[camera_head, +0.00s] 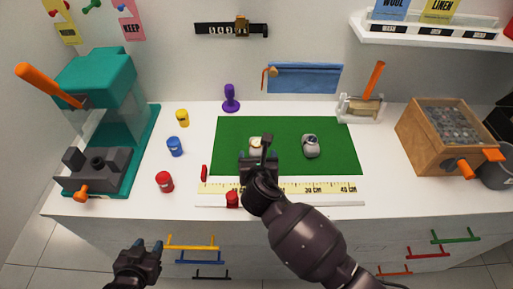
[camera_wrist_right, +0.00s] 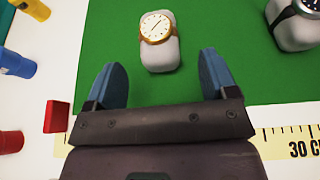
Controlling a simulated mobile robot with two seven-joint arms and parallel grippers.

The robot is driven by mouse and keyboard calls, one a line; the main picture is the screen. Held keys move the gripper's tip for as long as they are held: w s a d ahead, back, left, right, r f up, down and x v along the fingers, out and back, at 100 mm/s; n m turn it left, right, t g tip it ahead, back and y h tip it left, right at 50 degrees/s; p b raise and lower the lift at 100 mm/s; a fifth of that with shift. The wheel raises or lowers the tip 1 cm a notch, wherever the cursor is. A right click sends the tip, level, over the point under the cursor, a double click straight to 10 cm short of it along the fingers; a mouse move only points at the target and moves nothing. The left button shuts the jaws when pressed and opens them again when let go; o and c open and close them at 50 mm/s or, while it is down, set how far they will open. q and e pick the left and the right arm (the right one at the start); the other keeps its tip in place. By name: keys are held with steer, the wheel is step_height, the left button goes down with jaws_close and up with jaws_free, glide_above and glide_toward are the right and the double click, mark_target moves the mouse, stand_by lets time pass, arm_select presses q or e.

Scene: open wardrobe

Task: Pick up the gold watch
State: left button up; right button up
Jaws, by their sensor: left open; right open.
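The gold watch (camera_wrist_right: 156,28) has a white dial and sits on a small grey cushion on the green mat (camera_wrist_right: 100,25). In the head view the gold watch (camera_head: 257,142) is partly hidden behind my right gripper. My right gripper (camera_wrist_right: 162,82) is open and empty, its blue-grey fingertips either side of and short of the watch's cushion. In the head view the right gripper (camera_head: 258,155) is over the front of the mat. My left gripper (camera_head: 147,246) is open and empty, low in front of the counter's drawers.
A second, dark watch (camera_head: 311,145) sits on a grey cushion to the right on the mat. A yellow ruler (camera_head: 225,189) lies along the front edge. Red, blue (camera_head: 175,147) and yellow small containers stand left; a teal press (camera_head: 97,80) is at far left.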

mark_target(257, 154)
steer(key=b+x, duration=0.1)
steer(key=x, duration=0.4)
steer(key=shift+s+f, duration=0.1)
steer(key=shift+a, duration=0.1)
steer(key=shift+c, duration=0.2)
steer(key=c, duration=1)
